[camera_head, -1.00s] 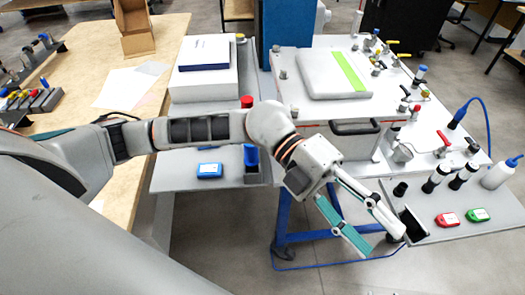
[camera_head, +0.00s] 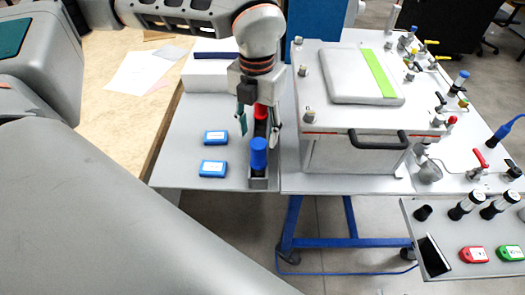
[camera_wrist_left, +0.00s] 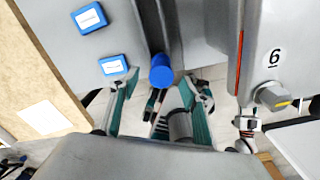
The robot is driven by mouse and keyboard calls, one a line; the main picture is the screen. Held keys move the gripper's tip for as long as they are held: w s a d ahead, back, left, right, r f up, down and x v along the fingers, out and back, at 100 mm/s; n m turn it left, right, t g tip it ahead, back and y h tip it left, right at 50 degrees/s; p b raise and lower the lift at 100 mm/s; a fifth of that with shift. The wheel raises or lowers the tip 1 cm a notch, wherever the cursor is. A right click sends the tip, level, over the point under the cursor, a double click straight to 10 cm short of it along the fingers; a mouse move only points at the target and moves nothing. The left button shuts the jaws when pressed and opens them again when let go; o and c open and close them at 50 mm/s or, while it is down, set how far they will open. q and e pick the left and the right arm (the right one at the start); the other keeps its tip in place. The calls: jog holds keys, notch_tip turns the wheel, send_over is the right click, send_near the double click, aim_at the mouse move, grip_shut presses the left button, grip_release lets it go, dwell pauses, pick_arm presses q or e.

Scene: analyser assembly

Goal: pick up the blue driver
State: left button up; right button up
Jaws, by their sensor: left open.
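The blue driver (camera_head: 258,154) stands upright in a dark grey holder (camera_head: 258,183) at the front of the grey table. Its round blue end also shows in the left wrist view (camera_wrist_left: 161,76). A red-topped driver (camera_head: 261,110) stands behind it, partly hidden by my gripper. My left gripper (camera_head: 257,122) is open and empty, pointing down above the holder, just behind the blue driver in the head view. In the wrist view its teal-padded fingers (camera_wrist_left: 158,92) are spread, with the blue end near the gap between their tips. My right gripper is not in view.
Two blue boxes (camera_head: 215,137) (camera_head: 212,168) lie left of the holder. The grey machine (camera_head: 350,152) with a black handle stands close on the right. A tray (camera_head: 412,222) with black-topped cylinders and red and green boxes is at the lower right.

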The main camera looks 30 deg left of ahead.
aim_at(259, 143)
pick_arm(q)
jog(key=shift+s+f, duration=0.15)
jog(key=shift+f, duration=0.8)
notch_tip(259, 143, down, 5)
jog(key=shift+d+r, duration=0.1)
jog(key=shift+d, duration=0.05)
grip_shut()
